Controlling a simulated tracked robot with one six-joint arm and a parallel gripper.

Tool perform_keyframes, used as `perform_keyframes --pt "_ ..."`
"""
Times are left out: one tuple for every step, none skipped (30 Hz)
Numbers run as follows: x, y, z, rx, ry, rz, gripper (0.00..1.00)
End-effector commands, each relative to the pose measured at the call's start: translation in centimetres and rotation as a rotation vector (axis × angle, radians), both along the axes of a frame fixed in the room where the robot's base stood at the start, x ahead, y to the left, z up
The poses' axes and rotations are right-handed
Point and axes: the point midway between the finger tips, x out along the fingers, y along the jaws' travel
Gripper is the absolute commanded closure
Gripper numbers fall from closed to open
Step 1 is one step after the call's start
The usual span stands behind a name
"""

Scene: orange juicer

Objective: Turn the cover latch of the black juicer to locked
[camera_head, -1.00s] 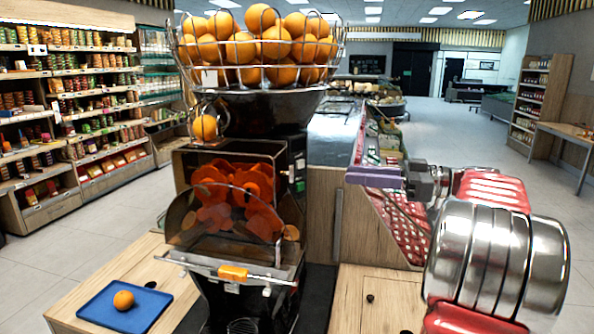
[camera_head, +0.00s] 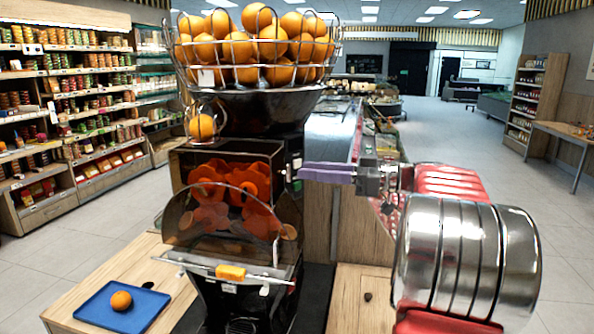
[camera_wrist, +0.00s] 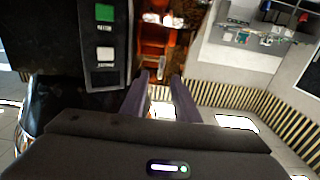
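The black juicer (camera_head: 262,112) stands at centre-left in the head view, with orange pressing parts behind a clear front cover (camera_head: 190,213). A metal bar with an orange piece (camera_head: 231,272) crosses below the cover. I cannot tell for certain which part is the latch or how it is turned. My gripper (camera_head: 300,172) has purple fingers pointing left at the juicer's right side, close to it; contact cannot be told.
A wire basket of oranges (camera_head: 258,45) tops the juicer. A blue tray (camera_head: 95,312) with one orange (camera_head: 121,300) lies on the wooden counter at the lower left. A produce display stands behind my arm. Open floor lies to the right.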

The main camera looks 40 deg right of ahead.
Motion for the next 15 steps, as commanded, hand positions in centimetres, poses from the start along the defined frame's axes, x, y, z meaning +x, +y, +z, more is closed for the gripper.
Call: perform_keyframes --pt "0.6 0.7 0.0 0.000 0.000 0.004 0.72" --pt "0.9 1.0 0.0 0.000 0.000 0.003 0.72" --pt "1.4 1.4 0.0 -0.001 0.001 0.004 0.72" --pt "1.6 1.6 0.0 -0.001 0.001 0.004 0.72" --pt "1.9 1.8 0.0 0.000 0.000 0.004 0.72" --pt "2.2 2.1 0.0 -0.001 0.001 0.003 0.72" --pt "2.5 2.3 0.0 -0.001 0.001 0.003 0.72" --pt "2.6 2.5 0.0 0.000 0.000 0.003 0.72" --pt "2.8 2.6 0.0 0.000 0.000 0.003 0.72" --pt "2.9 2.7 0.0 0.000 0.000 0.003 0.72" --pt "3.0 2.8 0.0 0.000 0.000 0.002 0.72" --pt "3.1 2.8 0.0 0.000 0.000 0.002 0.72" --pt "3.1 2.9 0.0 0.000 0.000 0.002 0.72" --pt "3.1 2.9 0.0 0.000 0.000 0.002 0.72" --pt "3.1 2.9 0.0 0.000 0.000 0.001 0.72"
